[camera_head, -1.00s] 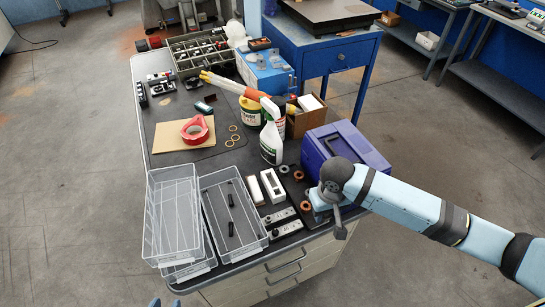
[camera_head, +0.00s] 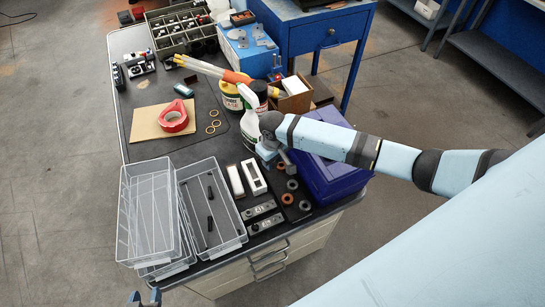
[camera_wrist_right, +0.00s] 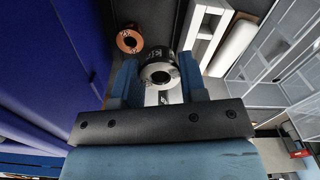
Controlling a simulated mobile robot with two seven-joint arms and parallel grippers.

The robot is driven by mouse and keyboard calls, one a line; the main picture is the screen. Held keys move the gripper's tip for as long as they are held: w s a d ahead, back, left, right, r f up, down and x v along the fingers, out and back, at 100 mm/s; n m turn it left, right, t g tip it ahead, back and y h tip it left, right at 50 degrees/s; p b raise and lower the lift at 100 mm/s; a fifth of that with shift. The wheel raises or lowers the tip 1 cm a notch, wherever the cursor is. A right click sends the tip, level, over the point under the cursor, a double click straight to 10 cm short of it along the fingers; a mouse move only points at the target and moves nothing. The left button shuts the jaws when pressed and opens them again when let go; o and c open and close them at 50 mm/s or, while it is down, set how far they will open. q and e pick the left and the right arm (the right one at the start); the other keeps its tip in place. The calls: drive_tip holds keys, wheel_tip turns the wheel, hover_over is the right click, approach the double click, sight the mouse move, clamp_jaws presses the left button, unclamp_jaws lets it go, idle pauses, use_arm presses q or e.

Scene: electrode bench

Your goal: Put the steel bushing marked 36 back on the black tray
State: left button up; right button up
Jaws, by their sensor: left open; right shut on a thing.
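My right gripper (camera_head: 281,161) is beside the white spray bottle, behind the black tray (camera_head: 296,195). In the right wrist view its fingers (camera_wrist_right: 160,82) are shut on a steel bushing (camera_wrist_right: 159,73) with dark markings on its face; I cannot read the number surely. In the head view the held bushing is hidden or too small to tell. Copper and dark steel bushings (camera_head: 304,205) sit on the tray. A copper bushing (camera_wrist_right: 129,39) shows beyond the left finger in the wrist view. My left gripper (camera_head: 140,298) is open, barely showing at the bottom edge, away from the bench objects.
A blue-purple box (camera_head: 325,180) stands right of the tray. Marked metal blocks (camera_head: 264,224) and white holders (camera_head: 235,181) lie to its left. Clear plastic bins (camera_head: 210,215) stand further left. The spray bottle (camera_head: 250,125) and cans stand behind.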

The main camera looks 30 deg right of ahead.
drive_tip(key=shift+f+b, duration=0.4)
drive_tip(key=shift+f, duration=0.1)
wheel_tip(320, 180, down, 3)
drive_tip(key=b, duration=0.3)
drive_tip(key=shift+f+b, duration=0.6)
drive_tip(key=shift+b, duration=0.4)
drive_tip(key=shift+s+p, duration=0.1)
drive_tip(key=shift+p, duration=0.55)
drive_tip(key=shift+f, duration=0.2)
drive_tip(key=o, duration=1.1)
drive_tip(key=shift+c, duration=0.2)
